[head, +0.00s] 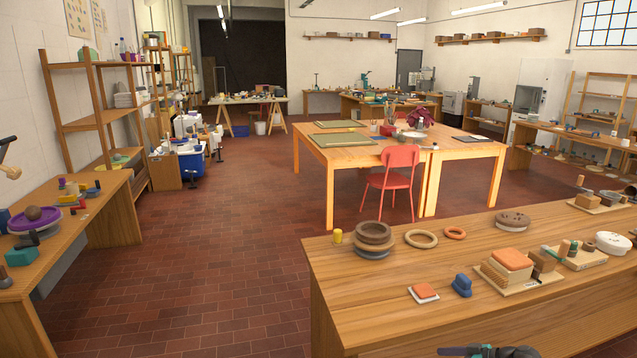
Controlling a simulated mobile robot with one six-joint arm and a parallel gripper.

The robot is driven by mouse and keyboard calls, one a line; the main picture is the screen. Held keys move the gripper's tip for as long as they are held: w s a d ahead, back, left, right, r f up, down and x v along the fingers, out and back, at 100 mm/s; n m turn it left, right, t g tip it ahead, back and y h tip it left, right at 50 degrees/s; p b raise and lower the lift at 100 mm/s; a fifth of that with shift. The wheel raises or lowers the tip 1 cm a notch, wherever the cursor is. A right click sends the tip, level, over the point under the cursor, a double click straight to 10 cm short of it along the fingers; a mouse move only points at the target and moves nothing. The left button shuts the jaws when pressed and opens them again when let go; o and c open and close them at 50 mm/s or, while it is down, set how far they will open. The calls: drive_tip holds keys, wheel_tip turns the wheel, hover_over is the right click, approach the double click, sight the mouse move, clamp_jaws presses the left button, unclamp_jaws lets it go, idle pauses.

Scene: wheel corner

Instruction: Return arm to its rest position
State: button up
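A dark part with a greenish patch, which looks like the end of my arm with my gripper (488,351), shows at the bottom edge, in front of the near wooden bench (400,318). Most of it is cut off by the frame. Its fingers cannot be made out, so I cannot tell whether it is open or shut. I see nothing held in it. The rest of my arm is out of view.
The near bench carries stacked discs (373,239), a blue block (461,286), an orange-topped tile (424,293) and wooden blocks. A bench (110,212) stands left. A red chair (391,182) stands by the middle table (340,158). The tiled floor between is clear.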

drive_tip(key=s+a+f+g+h, duration=0.1)
drive_tip(key=s+a+f+g, duration=0.3)
drive_tip(key=s+a+f, duration=0.7)
drive_tip(key=s+a+f+g, duration=0.5)
drive_tip(key=s+a+f, duration=0.3)
drive_tip(key=a, duration=0.6)
drive_tip(key=s+f+m+g+h, duration=0.1)
drive_tip(key=s+f+g+h, duration=0.45)
drive_tip(key=s, duration=1.25)
drive_tip(key=s+d+f+m+t+h, duration=0.1)
drive_tip(key=d+f+m+t+h, duration=0.1)
drive_tip(key=d+m, duration=0.3)
drive_tip(key=shift+s+d+f+m+h, duration=0.15)
drive_tip(key=shift+d+f+m+h, duration=0.15)
drive_tip(key=shift+f+m+h, duration=0.15)
